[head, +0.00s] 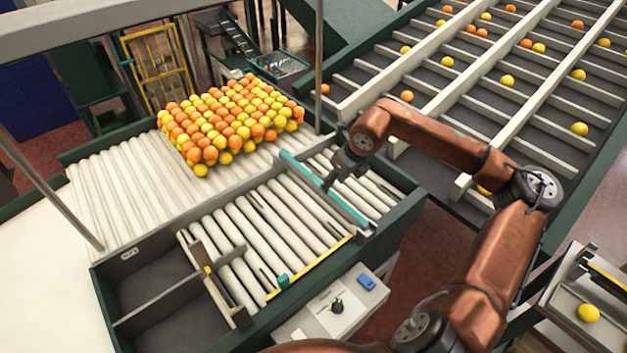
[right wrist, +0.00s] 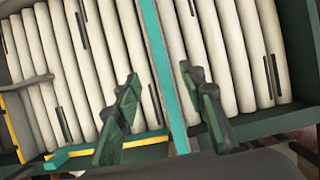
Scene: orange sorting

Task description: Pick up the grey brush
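I cannot make out a grey brush for certain in either view. My right gripper (head: 333,180) is over the white roller bed, beside a long teal bar (head: 310,183) that crosses the rollers. In the right wrist view, the two dark green fingers of my right gripper (right wrist: 160,76) stand apart, with the teal bar (right wrist: 158,45) running through the gap between them in the picture. I cannot tell whether the fingers touch the bar. Nothing shows gripped. My left gripper is out of view.
White rollers (head: 265,235) fill the green-framed bed, with dark narrow strips among them. A block of oranges and yellow fruit (head: 230,120) lies behind. Dark empty compartments (head: 150,285) are at lower left. A control box (head: 335,305) stands in front. A sloped sorting conveyor (head: 480,80) is at right.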

